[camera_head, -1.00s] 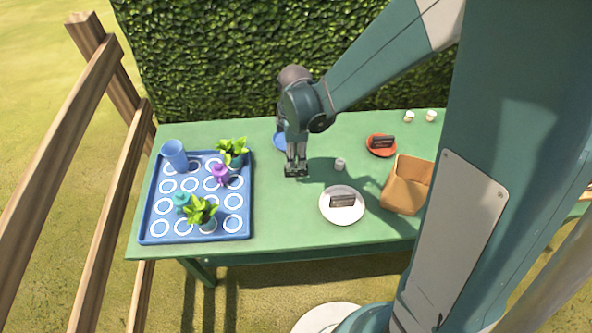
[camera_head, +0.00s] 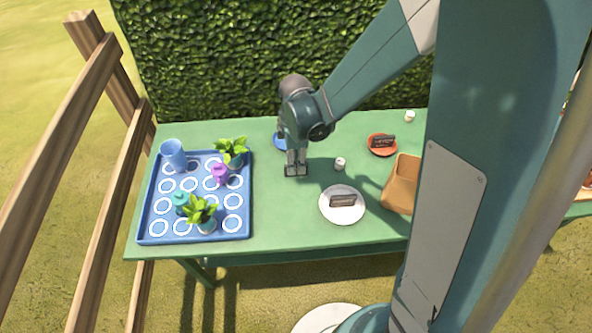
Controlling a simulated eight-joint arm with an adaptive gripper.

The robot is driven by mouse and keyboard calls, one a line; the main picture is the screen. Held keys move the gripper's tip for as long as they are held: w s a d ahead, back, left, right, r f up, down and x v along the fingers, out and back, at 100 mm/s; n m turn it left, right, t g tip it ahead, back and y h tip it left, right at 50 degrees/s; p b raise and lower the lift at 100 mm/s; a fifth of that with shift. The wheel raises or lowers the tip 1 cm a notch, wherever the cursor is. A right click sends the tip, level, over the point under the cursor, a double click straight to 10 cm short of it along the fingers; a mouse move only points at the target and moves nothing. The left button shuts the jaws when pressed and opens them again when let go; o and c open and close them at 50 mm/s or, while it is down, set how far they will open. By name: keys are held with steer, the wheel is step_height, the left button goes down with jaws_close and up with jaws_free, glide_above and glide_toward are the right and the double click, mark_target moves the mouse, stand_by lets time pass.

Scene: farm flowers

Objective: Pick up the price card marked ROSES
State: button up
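A dark price card (camera_head: 342,200) stands on the white plate (camera_head: 330,213) in front of and to the right of my gripper. Another dark card (camera_head: 384,141) stands on the red plate (camera_head: 376,151) farther back on the right. The lettering on both is too small to read, so I cannot tell which says ROSES. My gripper (camera_head: 296,171) points down over the table, left of both cards and apart from them. No card shows in it. Whether its fingers are open or shut is unclear. It partly hides a blue plate (camera_head: 279,142) behind it.
A blue tray (camera_head: 246,206) at left holds leafy plants, a purple and a teal item; a blue cup (camera_head: 173,155) stands at its back corner. A small white cup (camera_head: 340,163) stands near the white plate. A tan box (camera_head: 402,180) is at right, partly behind my arm.

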mark_target(296, 175)
steer(key=shift+w+d+f+b, duration=0.1)
steer(key=shift+f+b, duration=0.55)
steer(key=shift+f, duration=1.55)
steer(key=shift+c, duration=0.6)
jaws_close()
